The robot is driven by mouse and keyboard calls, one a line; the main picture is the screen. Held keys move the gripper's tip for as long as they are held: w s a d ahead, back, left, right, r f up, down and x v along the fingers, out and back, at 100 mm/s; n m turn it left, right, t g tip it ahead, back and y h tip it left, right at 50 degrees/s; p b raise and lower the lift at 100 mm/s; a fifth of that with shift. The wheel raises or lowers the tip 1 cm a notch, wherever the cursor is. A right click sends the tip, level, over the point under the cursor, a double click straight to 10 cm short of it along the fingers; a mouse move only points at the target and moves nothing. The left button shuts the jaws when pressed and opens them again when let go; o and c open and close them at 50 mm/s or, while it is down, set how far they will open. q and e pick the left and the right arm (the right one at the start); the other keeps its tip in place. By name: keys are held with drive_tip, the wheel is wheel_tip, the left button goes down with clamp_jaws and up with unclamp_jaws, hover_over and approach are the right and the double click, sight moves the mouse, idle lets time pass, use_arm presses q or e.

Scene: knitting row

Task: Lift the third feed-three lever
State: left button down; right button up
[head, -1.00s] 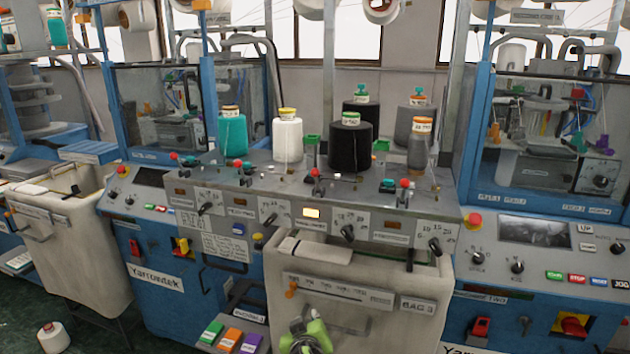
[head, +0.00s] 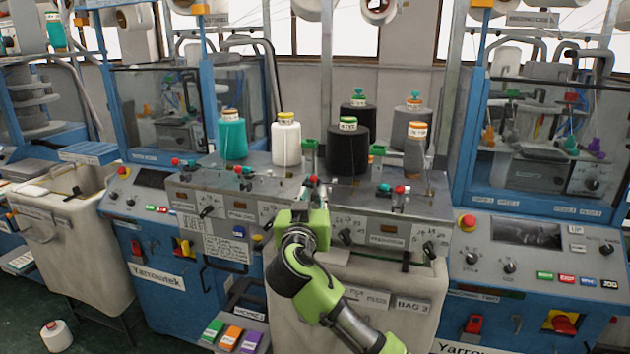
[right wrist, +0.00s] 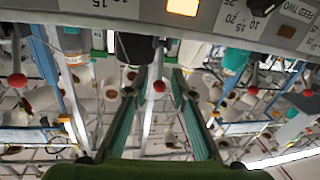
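The third feed lever, with a red ball knob (head: 312,179), stands at the front edge of the grey machine top (head: 262,192). My right gripper (head: 309,194) is just in front of it, reaching up from below. Other red-knobbed levers stand to the left (head: 238,164) and right (head: 399,190). My left gripper is not in view.
Yarn cones stand behind the levers, including a black one (head: 347,150) and a white one (head: 286,142). A lit amber panel (right wrist: 183,6) and dials are on the front face. A pale bag (head: 400,285) hangs below, partly behind my right arm.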

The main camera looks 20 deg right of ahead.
sight(315, 188)
drive_tip(key=shift+p+x, duration=0.65)
drive_tip(key=shift+x, duration=2)
clamp_jaws()
